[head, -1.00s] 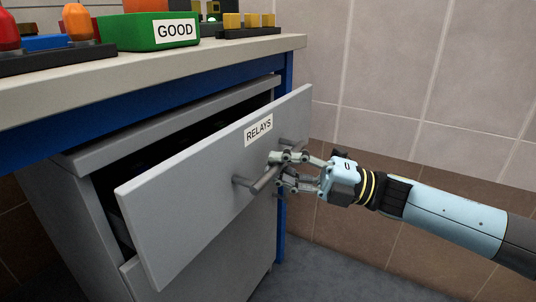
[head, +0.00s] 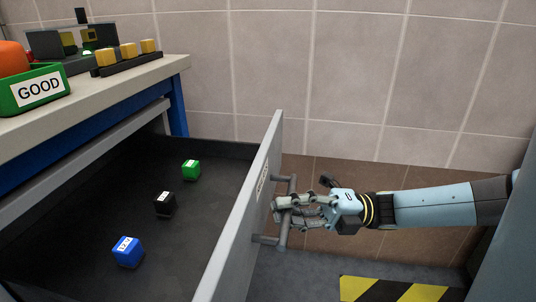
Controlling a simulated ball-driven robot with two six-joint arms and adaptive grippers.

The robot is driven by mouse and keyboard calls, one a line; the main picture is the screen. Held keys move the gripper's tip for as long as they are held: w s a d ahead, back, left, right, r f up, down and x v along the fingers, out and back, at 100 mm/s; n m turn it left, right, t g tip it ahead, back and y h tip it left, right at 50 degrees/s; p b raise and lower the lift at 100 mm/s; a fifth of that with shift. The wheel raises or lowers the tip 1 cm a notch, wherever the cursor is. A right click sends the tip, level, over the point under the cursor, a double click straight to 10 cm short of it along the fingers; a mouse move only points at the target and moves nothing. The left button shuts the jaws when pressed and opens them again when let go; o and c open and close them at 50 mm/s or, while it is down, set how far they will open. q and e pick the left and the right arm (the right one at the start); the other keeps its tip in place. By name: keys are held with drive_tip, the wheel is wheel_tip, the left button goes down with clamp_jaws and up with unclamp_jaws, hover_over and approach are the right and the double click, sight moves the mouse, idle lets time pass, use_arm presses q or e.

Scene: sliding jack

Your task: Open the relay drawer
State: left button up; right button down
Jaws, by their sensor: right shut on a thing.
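The relay drawer (head: 245,215) stands pulled well out from under the workbench, its grey front seen nearly edge-on. Inside its dark tray lie a green relay block (head: 191,170), a black one (head: 164,204) and a blue one (head: 128,251), spaced apart. My right gripper (head: 284,208) is shut on the drawer's bar handle (head: 285,238), on the outer side of the front. The label on the front is too slanted to read. My left gripper is not in view.
The workbench top (head: 150,75) overhangs the drawer's inner part. On it are a green bin marked GOOD (head: 40,90) with an orange thing in it, and a dark rack with yellow blocks (head: 127,56). A black-and-yellow striped floor marking (head: 400,289) lies at lower right.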

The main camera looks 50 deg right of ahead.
drive_tip(key=shift+s+d, duration=0.15)
drive_tip(key=shift+s, duration=0.05)
drive_tip(key=c, duration=1.3)
unclamp_jaws()
drive_tip(key=shift+s, duration=0.1)
drive_tip(key=v, duration=1.2)
